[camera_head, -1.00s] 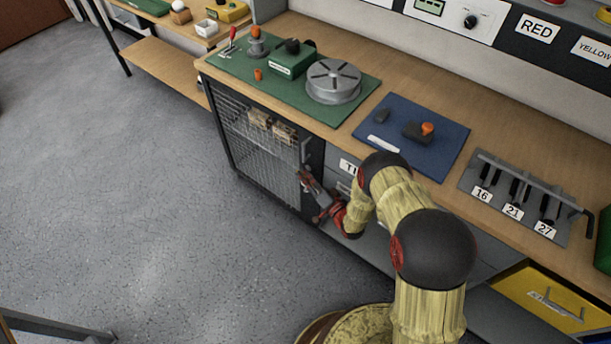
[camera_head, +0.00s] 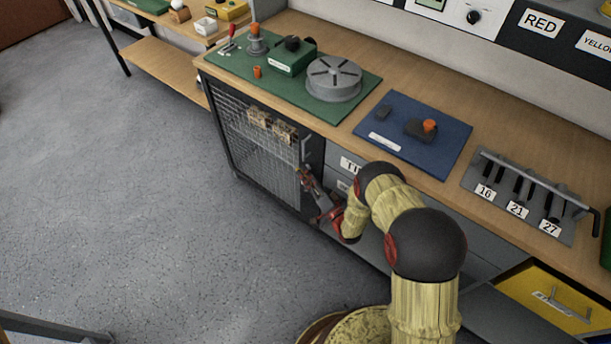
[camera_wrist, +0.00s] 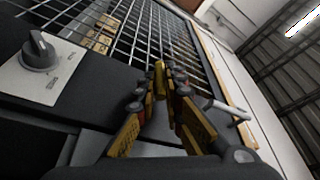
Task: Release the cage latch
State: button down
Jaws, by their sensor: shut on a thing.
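The wire-mesh cage (camera_head: 262,152) is under the left part of the bench, its door closed. My gripper (camera_head: 304,174) is at the dark right-hand frame of the cage door. In the wrist view my gripper (camera_wrist: 162,80) has its fingers closed together on a small yellow piece (camera_wrist: 159,78) in front of the mesh (camera_wrist: 125,30). This piece seems to be the latch; its mounting is hidden by the fingers. A dark rotary knob (camera_wrist: 40,50) on a pale plate sits apart from the fingers at the left of the wrist view.
Small tan boxes (camera_head: 284,131) are inside the cage. Grey drawers (camera_head: 345,165) adjoin it on the right. A grey bar (camera_wrist: 226,109) projects close to the fingers in the wrist view. Above are the wooden benchtop (camera_head: 368,100) and green mat (camera_head: 225,65). The floor (camera_head: 150,190) at left is clear.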

jog(key=c, duration=1.9)
grip_release()
jog(key=v, duration=1.2)
